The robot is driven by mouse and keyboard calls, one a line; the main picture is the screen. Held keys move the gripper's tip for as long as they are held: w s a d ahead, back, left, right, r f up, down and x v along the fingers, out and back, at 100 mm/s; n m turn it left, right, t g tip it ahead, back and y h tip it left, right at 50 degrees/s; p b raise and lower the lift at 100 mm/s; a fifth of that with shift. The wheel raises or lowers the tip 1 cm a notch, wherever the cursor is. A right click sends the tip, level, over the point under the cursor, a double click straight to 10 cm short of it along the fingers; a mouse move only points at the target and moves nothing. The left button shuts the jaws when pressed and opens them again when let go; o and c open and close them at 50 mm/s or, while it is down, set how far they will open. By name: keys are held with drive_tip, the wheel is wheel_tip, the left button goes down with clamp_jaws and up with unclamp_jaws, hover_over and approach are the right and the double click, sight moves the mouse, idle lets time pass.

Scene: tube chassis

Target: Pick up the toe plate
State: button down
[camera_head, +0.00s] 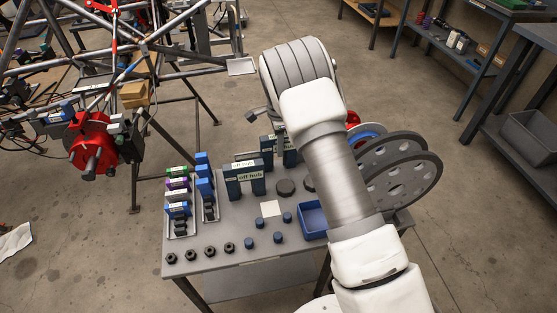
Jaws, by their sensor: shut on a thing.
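My arm reaches from the bottom right over the bench (230,262). My gripper (266,117) points down behind the wrist, over the back of the bench. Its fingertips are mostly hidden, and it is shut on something. A dark piece with a pale label (277,142), close below the gripper and partly covered by my arm, may be the toe plate. I cannot tell whether it is lifted or touching the bench. A similar dark blue piece labelled "off hub" (249,177) stands upright just in front.
Dark nuts (209,251) and blue cylinders (278,238) stand in front. A blue bin (311,220) and grey slotted discs (405,185) are by my arm. The tube chassis (150,60) stands left, with floor between.

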drive_tip(key=shift+r, duration=0.15)
idle(0.3)
wheel_tip(320, 180, up, 10)
drive_tip(key=shift+r+p, duration=0.2)
drive_tip(key=shift+p, duration=0.95)
